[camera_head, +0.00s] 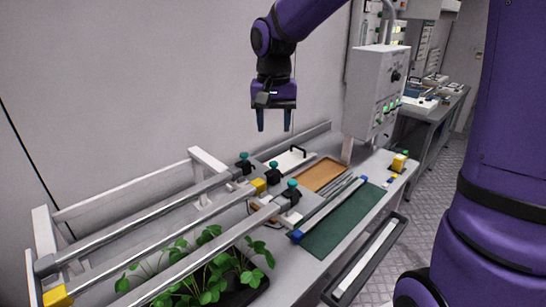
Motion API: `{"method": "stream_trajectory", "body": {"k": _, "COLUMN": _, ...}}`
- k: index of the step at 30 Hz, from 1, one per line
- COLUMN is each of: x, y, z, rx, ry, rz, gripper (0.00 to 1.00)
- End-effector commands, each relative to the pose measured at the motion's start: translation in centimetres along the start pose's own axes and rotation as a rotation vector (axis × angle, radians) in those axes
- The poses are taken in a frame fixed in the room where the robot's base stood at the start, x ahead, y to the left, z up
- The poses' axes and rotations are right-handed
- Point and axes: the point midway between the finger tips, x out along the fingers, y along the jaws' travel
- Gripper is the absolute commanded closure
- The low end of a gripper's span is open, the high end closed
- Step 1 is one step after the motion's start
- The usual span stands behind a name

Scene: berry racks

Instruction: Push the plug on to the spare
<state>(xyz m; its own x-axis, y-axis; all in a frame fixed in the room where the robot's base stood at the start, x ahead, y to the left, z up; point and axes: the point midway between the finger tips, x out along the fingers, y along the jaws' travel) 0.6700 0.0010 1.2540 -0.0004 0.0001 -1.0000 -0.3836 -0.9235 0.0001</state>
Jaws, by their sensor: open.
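My gripper (274,124) hangs above the bench near the back wall, fingers pointing down, apart and empty. It touches nothing. A long grey bar with blue ends (330,207) lies along the green mat, and may be the spare. A yellow block (399,162) stands at the far right end of the bench and may be the plug. Another yellow piece (258,186) sits at the far end of the middle rail, and a third yellow piece (57,297) is at the near left. I cannot tell for certain which is the plug.
The rack's metal rails (150,243) run above leafy plants (215,262) at the left. Black fittings with teal knobs (292,195) stand at the rail ends. A brown tray (318,174), a green mat (340,226) and a wall control box (377,90) lie to the right.

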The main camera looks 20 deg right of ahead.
Motion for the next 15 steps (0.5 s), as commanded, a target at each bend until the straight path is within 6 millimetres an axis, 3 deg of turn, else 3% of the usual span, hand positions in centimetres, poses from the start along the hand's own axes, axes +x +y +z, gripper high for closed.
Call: {"method": "stream_trajectory", "body": {"k": 15, "x": 8.3, "y": 0.1, "z": 0.1, "rx": -0.001, "ry": -0.003, "rz": 0.001, "gripper": 0.5}}
